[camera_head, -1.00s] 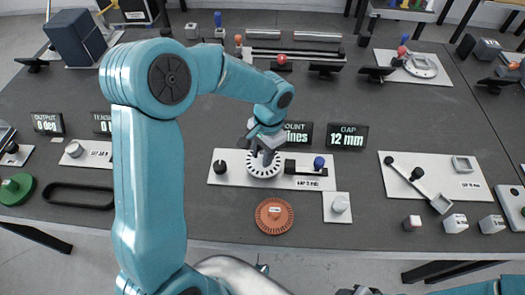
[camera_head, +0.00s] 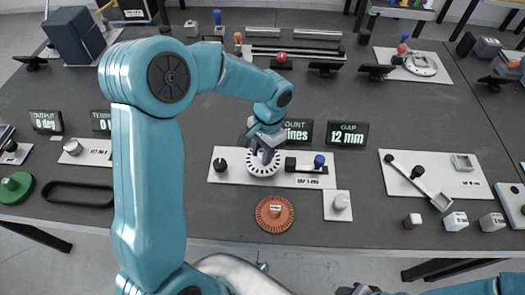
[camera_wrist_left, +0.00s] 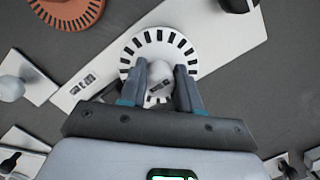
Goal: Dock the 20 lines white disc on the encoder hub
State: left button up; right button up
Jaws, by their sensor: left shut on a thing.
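The white disc with dark slots round its rim (camera_head: 263,170) is at the encoder board (camera_head: 228,176). It also shows in the left wrist view (camera_wrist_left: 150,42), flat and facing the camera. My left gripper (camera_head: 264,152) is above the disc. In the left wrist view its two fingers (camera_wrist_left: 161,90) are shut on the disc's pale central knob (camera_wrist_left: 160,72). The encoder hub is hidden under the disc and fingers, so I cannot tell whether the disc is seated on it.
An orange slotted disc (camera_head: 274,214) lies on the table in front of the board. A small white plate with a pale knob (camera_head: 341,204) is to its right. Behind the board stand displays, one reading "GAP 12 mm" (camera_head: 347,135). A blue-knobbed post (camera_head: 319,161) rises on the board.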

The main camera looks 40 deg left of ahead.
pick_arm(q)
jog(key=shift+f+b, duration=0.5)
jog(key=shift+f, duration=0.15)
dwell(0.3)
jog(key=o, duration=0.8)
jog(key=shift+r, duration=0.1)
jog(key=r+p, duration=0.3)
jog(key=w+r+p, duration=0.1)
jog(key=r+p, duration=0.2)
jog(key=r, duration=0.1)
jog(key=r+p, duration=0.3)
jog(key=r, duration=0.1)
jog(key=shift+w+d, duration=0.2)
jog(key=shift+w, duration=0.1)
jog(key=shift+f, duration=0.1)
